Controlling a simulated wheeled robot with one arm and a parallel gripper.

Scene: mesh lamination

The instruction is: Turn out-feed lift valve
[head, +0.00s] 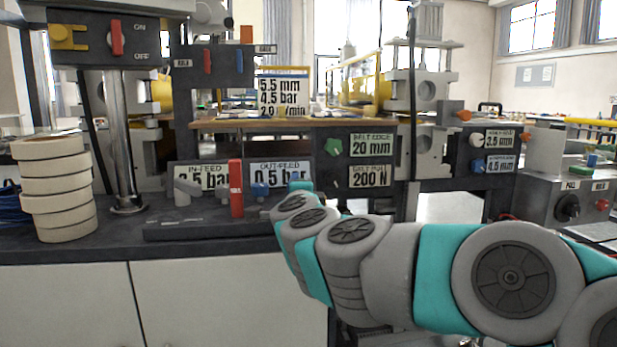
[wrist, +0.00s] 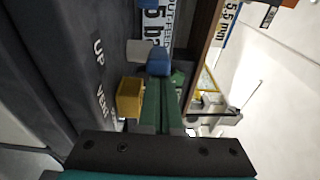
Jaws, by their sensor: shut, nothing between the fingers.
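The out-feed lift valve has a blue knob (head: 262,189) in front of the OUT-FEED 0.5 bar plate (head: 287,173). In the wrist view the blue knob (wrist: 158,62) is straight ahead of the fingertips. My gripper (wrist: 158,82) is shut and empty, its green fingers side by side and pointing at the knob. I cannot tell whether the tips touch it. In the head view my arm comes in from the right and the fingers are not clear there. The UP and VENT markings (wrist: 99,72) show on the dark surface at the left of the wrist view.
A red lever (head: 236,188) stands just left of the blue knob, with a grey in-feed handle (head: 183,190) further left. In the wrist view a yellow block (wrist: 130,97) sits close left of the fingers. A green knob (head: 333,147) is above right. Tape rolls (head: 55,190) stand far left.

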